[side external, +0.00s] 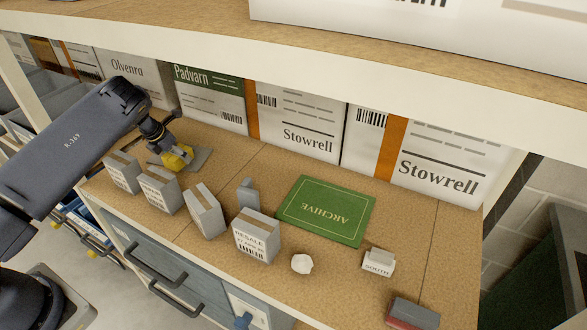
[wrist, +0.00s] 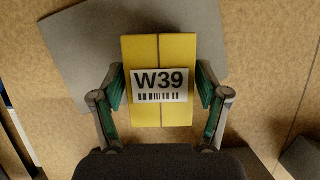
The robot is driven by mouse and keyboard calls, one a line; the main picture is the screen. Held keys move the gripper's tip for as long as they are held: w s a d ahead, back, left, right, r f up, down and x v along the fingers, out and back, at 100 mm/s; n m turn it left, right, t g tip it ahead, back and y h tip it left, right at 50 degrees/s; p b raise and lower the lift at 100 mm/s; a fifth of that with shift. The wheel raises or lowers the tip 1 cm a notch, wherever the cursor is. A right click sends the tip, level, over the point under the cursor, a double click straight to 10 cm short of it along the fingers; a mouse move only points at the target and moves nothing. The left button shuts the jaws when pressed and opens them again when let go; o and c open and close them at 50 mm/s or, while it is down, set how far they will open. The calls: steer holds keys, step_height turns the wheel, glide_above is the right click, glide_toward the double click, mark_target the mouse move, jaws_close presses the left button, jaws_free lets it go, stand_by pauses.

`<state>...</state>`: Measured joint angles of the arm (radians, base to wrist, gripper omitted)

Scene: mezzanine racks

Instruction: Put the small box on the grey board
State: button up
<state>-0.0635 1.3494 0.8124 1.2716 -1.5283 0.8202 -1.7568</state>
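The small box (wrist: 160,52) is yellow, with a lengthwise seam and a white W39 label, between my gripper's fingers (wrist: 160,86) in the wrist view. The teal finger pads meet its two sides, so my gripper looks shut on it. The grey board (wrist: 75,45) lies flat on the shelf beneath and beyond the box. In the side external view the yellow box (side external: 178,159) is under my gripper (side external: 175,148), over the left part of the grey board (side external: 200,157). The box's underside is hidden; I cannot tell whether it touches the board.
Grey cartons (side external: 159,190) stand along the front edge, with a RESALE carton (side external: 256,238) nearer the middle. A green ARCHIVE mat (side external: 325,210) lies right of centre. Large white cartons (side external: 299,122) line the back. An upper shelf (side external: 300,50) overhangs. Bare shelf lies between board and mat.

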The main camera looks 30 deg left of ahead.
mark_target(173, 155)
steer(key=shift+o, duration=0.7)
steer(key=shift+r, duration=0.2)
steer(key=v, duration=0.4)
